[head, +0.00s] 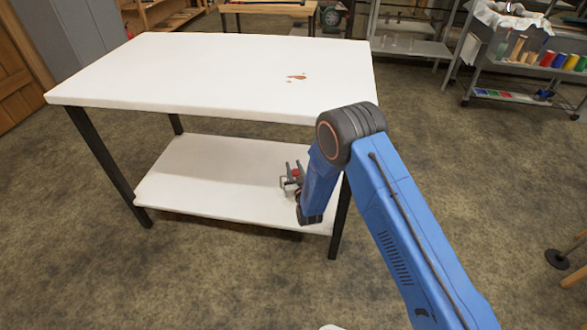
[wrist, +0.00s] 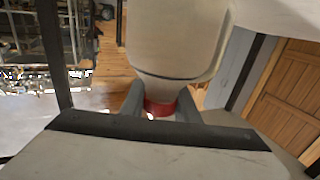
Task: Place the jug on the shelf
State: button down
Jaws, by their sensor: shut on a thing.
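The jug (wrist: 178,40) shows large in the wrist view, with a pale off-white body that narrows to a red band or cap (wrist: 160,107). My gripper (wrist: 160,112) is shut on the jug at this narrow red end, one grey finger on each side. In the head view my gripper (head: 291,181) is low at the right part of the white lower shelf (head: 205,172), under the tabletop. A bit of red shows there; the jug's body cannot be made out in that view. Whether the jug touches the shelf is unclear.
The white tabletop (head: 200,70) lies above the shelf and has brown stains (head: 297,77). Dark legs (head: 340,218) stand at its corners, one close to my arm. The shelf's left and middle are clear. A cart (head: 525,55) with coloured containers stands at the back right.

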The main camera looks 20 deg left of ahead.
jog(key=shift+f, duration=0.2)
jog(key=c, duration=1.4)
grip_release()
jog(key=shift+o, duration=0.2)
jog(key=v, duration=1.2)
